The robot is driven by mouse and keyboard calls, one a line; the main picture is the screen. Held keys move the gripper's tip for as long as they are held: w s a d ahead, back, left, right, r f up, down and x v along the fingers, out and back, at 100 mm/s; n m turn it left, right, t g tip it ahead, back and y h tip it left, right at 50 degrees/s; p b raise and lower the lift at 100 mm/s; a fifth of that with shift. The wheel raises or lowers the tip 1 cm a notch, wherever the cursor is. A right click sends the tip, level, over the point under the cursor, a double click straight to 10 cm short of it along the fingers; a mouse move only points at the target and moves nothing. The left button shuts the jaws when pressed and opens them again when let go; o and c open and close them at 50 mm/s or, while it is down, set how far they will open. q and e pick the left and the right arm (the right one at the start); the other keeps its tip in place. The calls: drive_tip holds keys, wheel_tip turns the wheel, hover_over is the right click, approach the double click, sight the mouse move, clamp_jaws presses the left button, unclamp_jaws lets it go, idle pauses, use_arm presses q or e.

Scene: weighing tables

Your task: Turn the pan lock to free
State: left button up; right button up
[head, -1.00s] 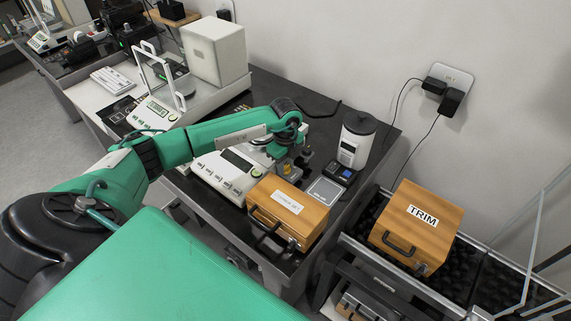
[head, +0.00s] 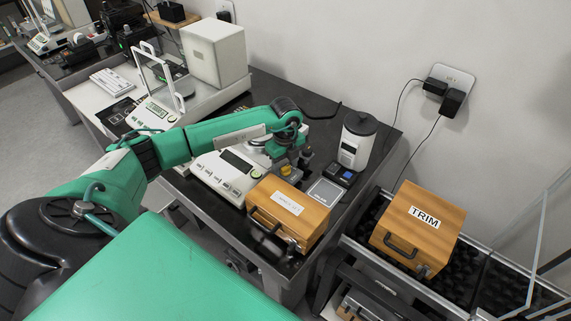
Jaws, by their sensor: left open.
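The white balance (head: 222,178) with a dark display and a row of buttons sits on the dark table. My left gripper (head: 287,160) points down just right of this balance, its arm reaching in from the left. It is open. Its fingers are small and partly hidden by my wrist. A small yellow part (head: 286,171) shows right under it; I cannot tell whether the fingers touch it. I cannot make out the pan lock itself or its setting. My right gripper is not in view.
A wooden case (head: 288,222) stands in front of the gripper. A grey flat plate (head: 325,192) and a white cylindrical device (head: 356,143) are to the right. A wooden TRIM box (head: 416,228) stands on the black-lined cart. A draft-shield balance (head: 160,112) is at left.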

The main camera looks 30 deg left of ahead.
sight(286, 167)
use_arm(q)
wheel_tip(286, 167, up, 14)
drive_tip(key=b, duration=0.2)
drive_tip(key=shift+b, duration=0.35)
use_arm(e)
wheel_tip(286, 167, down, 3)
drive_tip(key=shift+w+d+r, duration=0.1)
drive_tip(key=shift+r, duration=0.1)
use_arm(q)
drive_tip(key=shift+f, duration=0.1)
